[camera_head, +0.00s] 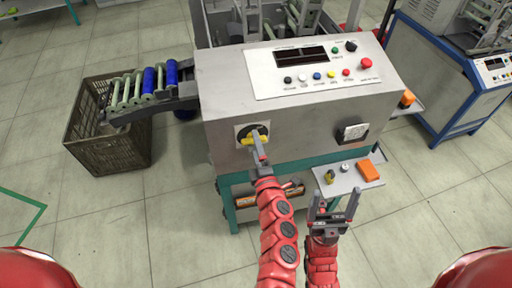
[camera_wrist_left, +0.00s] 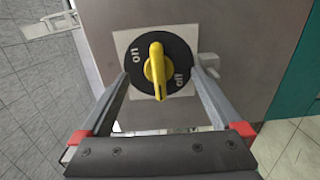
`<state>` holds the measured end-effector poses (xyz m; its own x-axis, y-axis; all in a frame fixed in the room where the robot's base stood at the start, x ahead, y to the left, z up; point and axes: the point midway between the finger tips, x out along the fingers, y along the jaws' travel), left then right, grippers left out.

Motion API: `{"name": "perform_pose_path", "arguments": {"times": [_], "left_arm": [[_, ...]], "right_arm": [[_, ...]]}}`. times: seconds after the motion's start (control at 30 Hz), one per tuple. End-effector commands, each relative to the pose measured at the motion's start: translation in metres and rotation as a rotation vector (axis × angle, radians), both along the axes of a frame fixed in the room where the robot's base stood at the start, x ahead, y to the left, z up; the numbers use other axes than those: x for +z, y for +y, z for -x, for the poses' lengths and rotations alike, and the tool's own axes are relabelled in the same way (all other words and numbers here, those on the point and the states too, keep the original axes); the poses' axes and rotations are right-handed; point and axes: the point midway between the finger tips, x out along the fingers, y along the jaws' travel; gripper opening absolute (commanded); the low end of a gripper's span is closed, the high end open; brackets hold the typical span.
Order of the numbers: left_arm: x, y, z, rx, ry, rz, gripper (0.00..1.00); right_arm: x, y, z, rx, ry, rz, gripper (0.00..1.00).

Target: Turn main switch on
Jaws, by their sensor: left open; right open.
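The main switch (camera_head: 243,133) is on the front of the grey machine, left of centre. In the left wrist view the switch (camera_wrist_left: 178,57) is a black round dial on a pale plate, with "on" at left and "off" at right. Its yellow handle (camera_wrist_left: 157,70) points up and down in that picture, between the two words. My left gripper (camera_head: 258,147) is at the switch, open. Its fingers (camera_wrist_left: 161,77) lie on either side of the dial, apart from the handle.
The control panel (camera_head: 320,70) with buttons and a red knob is on top of the machine. A dark socket (camera_head: 352,132) is right of the switch. The shelf (camera_head: 345,182) holds an orange block (camera_head: 368,170). A crate (camera_head: 105,150) stands left, under a bobbin chute (camera_head: 150,98).

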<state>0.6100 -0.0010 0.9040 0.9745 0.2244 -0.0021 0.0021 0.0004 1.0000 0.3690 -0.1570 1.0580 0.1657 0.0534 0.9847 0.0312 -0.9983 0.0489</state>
Motion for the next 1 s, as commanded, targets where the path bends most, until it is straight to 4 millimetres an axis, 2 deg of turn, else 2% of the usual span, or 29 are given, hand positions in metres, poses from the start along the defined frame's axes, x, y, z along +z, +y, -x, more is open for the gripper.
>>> {"name": "perform_pose_path", "arguments": {"times": [0.33, 1.0], "left_arm": [[0.000, 0.001, -0.003, 0.001, -0.001, 0.001, 1.00], [0.001, 0.006, -0.022, 0.003, -0.003, 0.000, 1.00]], "right_arm": [[-0.002, 0.000, 0.000, 0.000, 0.000, 0.000, 0.85], [-0.012, 0.000, 0.000, 0.000, 0.000, 0.000, 0.85]]}}
